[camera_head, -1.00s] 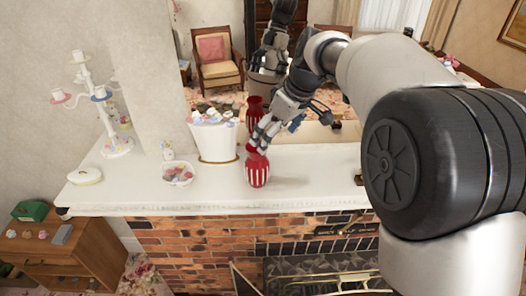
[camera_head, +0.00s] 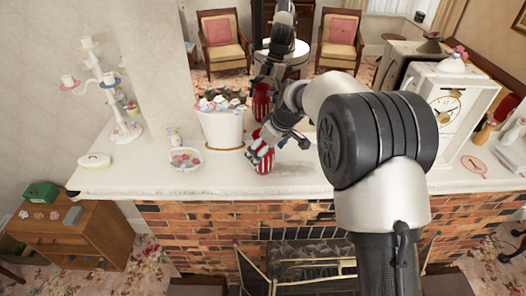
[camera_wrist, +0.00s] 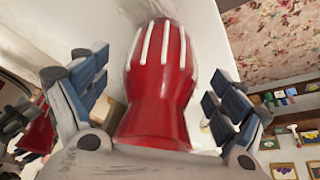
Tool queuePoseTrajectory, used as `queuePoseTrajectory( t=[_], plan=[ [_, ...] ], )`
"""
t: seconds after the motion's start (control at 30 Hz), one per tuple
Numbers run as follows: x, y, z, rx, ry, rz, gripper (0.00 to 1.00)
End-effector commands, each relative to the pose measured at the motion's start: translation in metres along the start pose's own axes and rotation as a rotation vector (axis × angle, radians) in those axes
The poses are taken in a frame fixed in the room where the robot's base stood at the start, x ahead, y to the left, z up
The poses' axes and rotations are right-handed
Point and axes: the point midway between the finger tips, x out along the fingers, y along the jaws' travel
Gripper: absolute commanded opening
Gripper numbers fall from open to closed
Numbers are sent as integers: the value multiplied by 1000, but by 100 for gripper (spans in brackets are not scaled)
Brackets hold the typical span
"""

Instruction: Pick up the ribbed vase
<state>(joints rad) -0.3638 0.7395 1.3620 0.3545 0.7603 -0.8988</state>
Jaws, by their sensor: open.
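The ribbed vase (camera_head: 265,165) is red with white vertical ribs. It stands on the white mantel shelf (camera_head: 320,178), right of the white flower pot. My gripper (camera_head: 263,151) is at the vase's top and partly hides it in the head view. In the wrist view the vase (camera_wrist: 160,90) lies between the spread fingers of my gripper (camera_wrist: 160,92). A gap shows between the vase and the fingers on both sides, so it is open.
The white pot of flowers (camera_head: 222,130) stands close left of the vase, with a small bowl (camera_head: 185,165) and a candelabra (camera_head: 122,105) farther left. A mirror behind reflects the arm and chairs. A white clock (camera_head: 447,105) stands right. The shelf right of the vase is clear.

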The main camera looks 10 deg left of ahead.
Motion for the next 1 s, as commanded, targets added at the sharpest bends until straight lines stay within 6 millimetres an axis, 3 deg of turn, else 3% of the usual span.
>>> queuePoseTrajectory(
  t=[0.1, 0.37, 1.0],
  plan=[
    [10, 0, 0, 0, 1, 0, 89],
    [13, 0, 0, 0, 1, 1, 89],
    [12, 0, 0, 0, 1, 1, 46]
  ],
)
